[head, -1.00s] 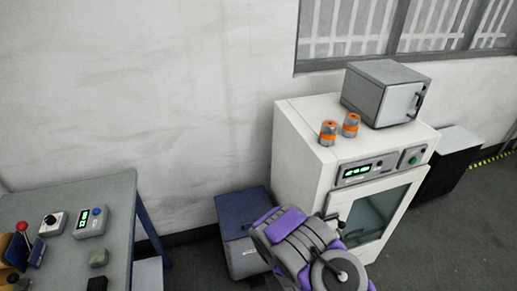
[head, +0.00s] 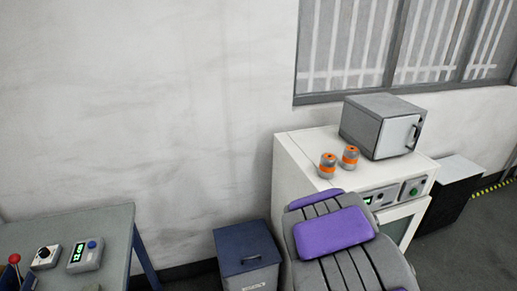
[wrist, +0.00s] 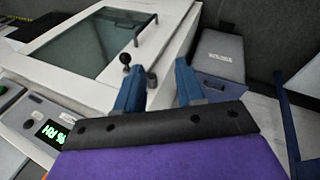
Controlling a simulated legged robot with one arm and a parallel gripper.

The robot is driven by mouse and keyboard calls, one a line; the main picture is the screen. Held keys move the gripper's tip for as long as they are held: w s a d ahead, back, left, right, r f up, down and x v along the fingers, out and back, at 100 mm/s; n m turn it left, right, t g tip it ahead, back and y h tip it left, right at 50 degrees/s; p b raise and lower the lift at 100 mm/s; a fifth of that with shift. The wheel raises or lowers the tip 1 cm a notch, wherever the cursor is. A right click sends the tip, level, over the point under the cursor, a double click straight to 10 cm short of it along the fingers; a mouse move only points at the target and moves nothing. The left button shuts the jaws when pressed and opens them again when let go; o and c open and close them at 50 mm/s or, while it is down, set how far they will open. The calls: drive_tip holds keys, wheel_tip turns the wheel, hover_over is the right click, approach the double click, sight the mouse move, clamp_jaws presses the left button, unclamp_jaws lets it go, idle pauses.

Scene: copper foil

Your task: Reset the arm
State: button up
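My arm, purple and grey, rises in the lower right of the head view, in front of the white oven cabinet (head: 290,180). My gripper does not show in the head view. In the wrist view my gripper (wrist: 158,78) has two blue fingers spread apart with nothing between them. The cabinet's glass door (wrist: 90,45) lies beyond the fingers at the upper left, with its handle (wrist: 147,30) and a black knob (wrist: 126,60). I cannot tell whether the left finger touches the cabinet. The arm hides much of the cabinet front in the head view.
Two grey-orange canisters (head: 327,166) (head: 350,158) and a small grey oven (head: 372,130) stand on the cabinet. A blue bin (head: 246,258) stands left of it. A grey worktable (head: 112,226) with a timer (head: 86,255) is at lower left. A black box (head: 448,195) stands at right.

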drive_tip(key=s+a+r+m+g+y, duration=0.1)
drive_tip(key=s+a+r+m+g, duration=0.1)
drive_tip(key=s+r, duration=0.4)
drive_tip(key=s+a+r+m+g+y, duration=0.1)
drive_tip(key=s+r, duration=0.5)
drive_tip(key=s, duration=0.7)
drive_tip(key=s+a+r+m+g+y, duration=0.1)
drive_tip(key=s+a+r+m+g, duration=0.1)
drive_tip(key=s+r, duration=0.4)
drive_tip(key=s+a+m, duration=0.1)
drive_tip(key=s+a, duration=0.1)
drive_tip(key=s, duration=0.2)
drive_tip(key=shift+s+a+g, duration=0.15)
drive_tip(key=shift+a+g, duration=0.1)
drive_tip(key=shift+g, duration=0.05)
drive_tip(key=shift+a, duration=0.15)
